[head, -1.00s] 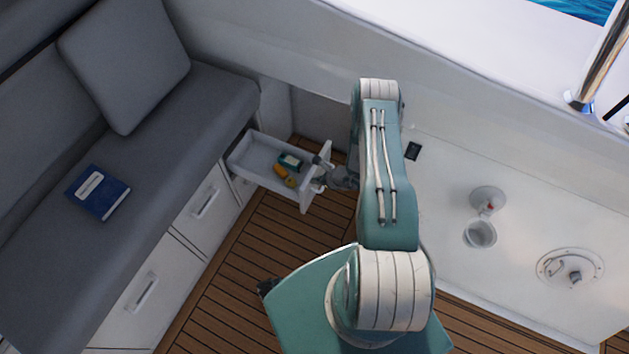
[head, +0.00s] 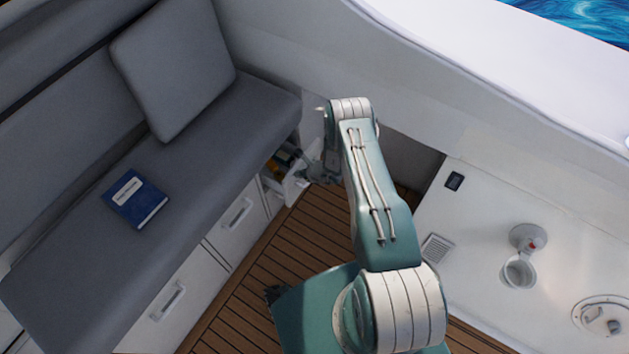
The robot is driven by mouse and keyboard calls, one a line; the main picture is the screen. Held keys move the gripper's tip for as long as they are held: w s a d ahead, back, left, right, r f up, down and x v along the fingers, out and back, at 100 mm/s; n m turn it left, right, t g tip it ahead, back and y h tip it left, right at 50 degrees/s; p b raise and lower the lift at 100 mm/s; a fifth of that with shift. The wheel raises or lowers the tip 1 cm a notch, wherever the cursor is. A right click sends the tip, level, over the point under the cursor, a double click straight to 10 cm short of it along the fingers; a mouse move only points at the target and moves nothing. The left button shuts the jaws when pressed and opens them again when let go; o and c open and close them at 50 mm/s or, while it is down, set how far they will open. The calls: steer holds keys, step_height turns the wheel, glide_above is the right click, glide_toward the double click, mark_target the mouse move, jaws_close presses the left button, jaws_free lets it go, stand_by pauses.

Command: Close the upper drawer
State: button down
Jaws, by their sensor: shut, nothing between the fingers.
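The upper drawer (head: 297,187) is a white drawer at the end of the bench, partly open. Its front panel stands out a little from the cabinet. Several items, some dark and one yellowish, show inside it near the bench edge. My gripper (head: 314,172) is at the drawer front, shut and empty. It is small and partly hidden by my arm, and I cannot tell for sure whether it touches the panel.
A grey cushioned bench (head: 190,175) with a blue book (head: 135,199) and a pillow (head: 174,65) is at left. Closed drawer fronts (head: 237,215) line its base. Wooden floor (head: 262,270) is clear below. A white counter (head: 490,215) stands at right.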

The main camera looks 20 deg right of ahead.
steer(key=shift+w+a, duration=1.35)
steer(key=shift+w, duration=0.3)
steer(key=shift+d, duration=0.15)
